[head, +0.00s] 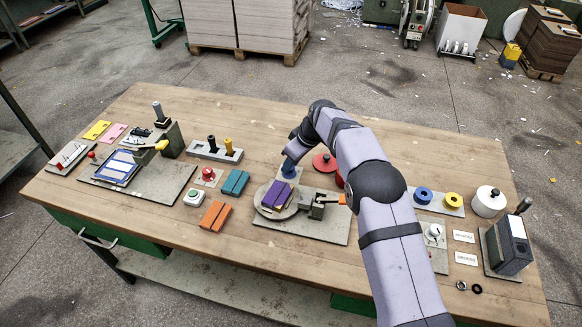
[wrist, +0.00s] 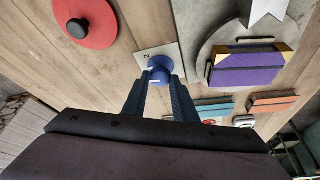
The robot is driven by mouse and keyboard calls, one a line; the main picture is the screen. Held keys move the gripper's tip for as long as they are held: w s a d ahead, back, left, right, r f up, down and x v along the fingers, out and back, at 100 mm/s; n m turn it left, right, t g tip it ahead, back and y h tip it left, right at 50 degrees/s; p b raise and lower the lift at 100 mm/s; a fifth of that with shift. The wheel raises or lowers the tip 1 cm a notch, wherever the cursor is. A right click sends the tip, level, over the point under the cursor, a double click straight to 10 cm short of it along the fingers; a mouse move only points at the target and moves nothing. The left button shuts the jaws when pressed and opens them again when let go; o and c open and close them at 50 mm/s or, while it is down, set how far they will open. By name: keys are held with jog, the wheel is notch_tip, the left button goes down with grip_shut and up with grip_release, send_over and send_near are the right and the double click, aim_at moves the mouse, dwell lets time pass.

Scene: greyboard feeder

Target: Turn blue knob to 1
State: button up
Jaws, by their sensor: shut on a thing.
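The blue knob (wrist: 159,68) stands on a small light plate (wrist: 144,57) in the wrist view. A printed 2 shows on the plate's far side, and a short white mark shows on the knob. A printed 1 is not readable here. My gripper (wrist: 159,84) has one finger on each side of the knob and is shut on it. In the head view my gripper (head: 289,168) points down behind the round turntable, and its fingers and the arm hide the knob.
The grey turntable (wrist: 204,50) with a purple block (wrist: 246,70) is close at the right in the wrist view. A red disc (wrist: 98,22) with a black handle is at the left. Bare wood lies between the disc and the plate.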

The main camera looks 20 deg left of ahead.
jog(key=shift+w+n+g, duration=0.15)
jog(key=shift+n+g, duration=0.35)
jog(key=shift+n, duration=0.7)
jog(key=o, duration=1)
jog(key=shift+o, duration=0.2)
jog(key=shift+r, duration=0.15)
jog(key=b+v, duration=0.1)
jog(key=v, duration=0.6)
jog(key=shift+b, duration=0.35)
jog(key=shift+d, duration=0.15)
